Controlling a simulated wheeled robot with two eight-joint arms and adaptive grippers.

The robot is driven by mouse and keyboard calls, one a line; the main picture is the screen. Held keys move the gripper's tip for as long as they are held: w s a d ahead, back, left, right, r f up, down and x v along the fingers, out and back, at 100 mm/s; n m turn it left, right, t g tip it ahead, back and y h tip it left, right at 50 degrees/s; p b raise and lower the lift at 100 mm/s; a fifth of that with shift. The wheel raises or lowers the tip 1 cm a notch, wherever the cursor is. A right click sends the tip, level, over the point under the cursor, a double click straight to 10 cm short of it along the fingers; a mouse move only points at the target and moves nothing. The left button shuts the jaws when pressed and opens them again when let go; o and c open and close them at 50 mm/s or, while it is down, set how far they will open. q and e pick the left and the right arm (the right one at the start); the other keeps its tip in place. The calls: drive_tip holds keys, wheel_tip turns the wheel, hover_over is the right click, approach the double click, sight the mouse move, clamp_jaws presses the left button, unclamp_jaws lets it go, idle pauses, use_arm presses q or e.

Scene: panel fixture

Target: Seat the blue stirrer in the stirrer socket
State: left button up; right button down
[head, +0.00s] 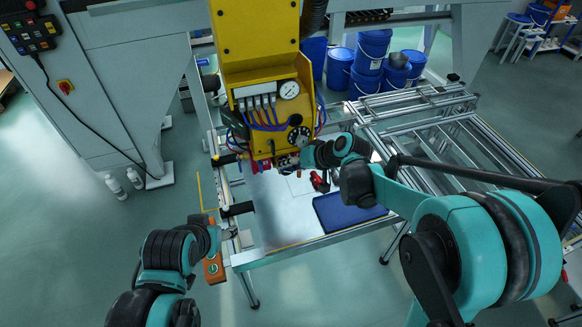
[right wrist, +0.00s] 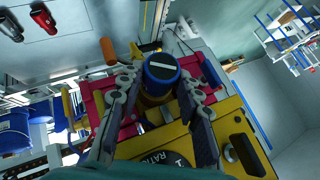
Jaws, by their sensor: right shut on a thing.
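The blue stirrer (right wrist: 162,72), a round blue cap with a white bar across it, shows in the right wrist view between the fingers of my right gripper (right wrist: 158,85). The gripper is shut on it. In the head view my right gripper (head: 287,161) is at the lower end of the yellow machine head (head: 256,75), and the stirrer cannot be made out there. The stirrer socket cannot be clearly told apart, so I cannot tell whether the stirrer is in it. My left gripper (head: 228,236) is at the table's front left corner, its fingers too small to read.
A blue mat (head: 348,211) and a red-and-black tool (head: 320,181) lie on the table (head: 275,222). An orange tool (head: 213,267) is beside my left gripper. Blue buckets (head: 371,50) stand behind. An aluminium frame (head: 440,125) stands at the right.

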drive_tip(key=shift+w+a, duration=0.1)
drive_tip(key=shift+w, duration=0.15)
drive_tip(key=c, duration=1)
unclamp_jaws()
drive_tip(key=v, duration=1.2)
drive_tip(key=s+d+f+h+b, duration=0.2)
drive_tip(key=s+d+f, duration=0.2)
drive_tip(key=s, duration=0.2)
drive_tip(key=s+d+f+m+t+h+b, duration=0.1)
drive_tip(key=s+d+f+h+b, duration=0.1)
drive_tip(key=s, duration=0.4)
drive_tip(key=s+d+f+t+h+b, duration=0.1)
drive_tip(key=s+d+f+h+b, duration=0.2)
drive_tip(key=s+d+f, duration=0.2)
drive_tip(key=shift+s+d+f+m, duration=0.15)
drive_tip(key=shift+s+f, duration=0.1)
drive_tip(key=shift+s, duration=0.3)
drive_tip(key=shift+s+d+f+m, duration=0.2)
drive_tip(key=shift+s+f, duration=0.1)
drive_tip(key=shift+s, duration=0.25)
